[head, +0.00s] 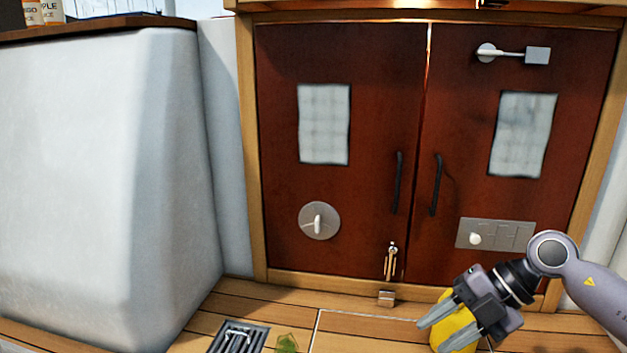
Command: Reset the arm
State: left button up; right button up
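My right gripper (447,334) is at the lower right, on my arm coming in from the right edge. Its two grey fingers are spread apart and point down and to the left. A yellow object (457,333) shows between and behind the fingers, low over the wooden floor. Part of it is hidden by the gripper, and I cannot tell whether the fingers touch it. My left arm and gripper are not in view.
Dark red double doors (340,190) with black handles, a round knob plate (319,221), a slotted latch plate (495,235) and a top lever (513,54) stand ahead. A white moulded bench (80,180) is left. A floor grate (238,337) and a green item (287,343) lie in front.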

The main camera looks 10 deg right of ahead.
jog(key=s+a+m+t+y, duration=0.3)
jog(key=a+m+t+y, duration=0.15)
jog(key=a+y, duration=0.7)
jog(key=d+f+m+t+h, duration=0.4)
jog(key=f+m+t+h, duration=0.65)
jog(key=m+h, duration=0.4)
jog(key=s+d+f+m+g+h, duration=0.25)
jog(key=s+f+m+g, duration=0.4)
jog(key=s+f, duration=0.6)
notch_tip(320, 180, up, 12)
jog(key=s+p, duration=0.1)
jog(key=p, duration=1.4)
jog(key=shift+s+d+h+p, duration=0.2)
jog(key=shift+h+p, duration=0.15)
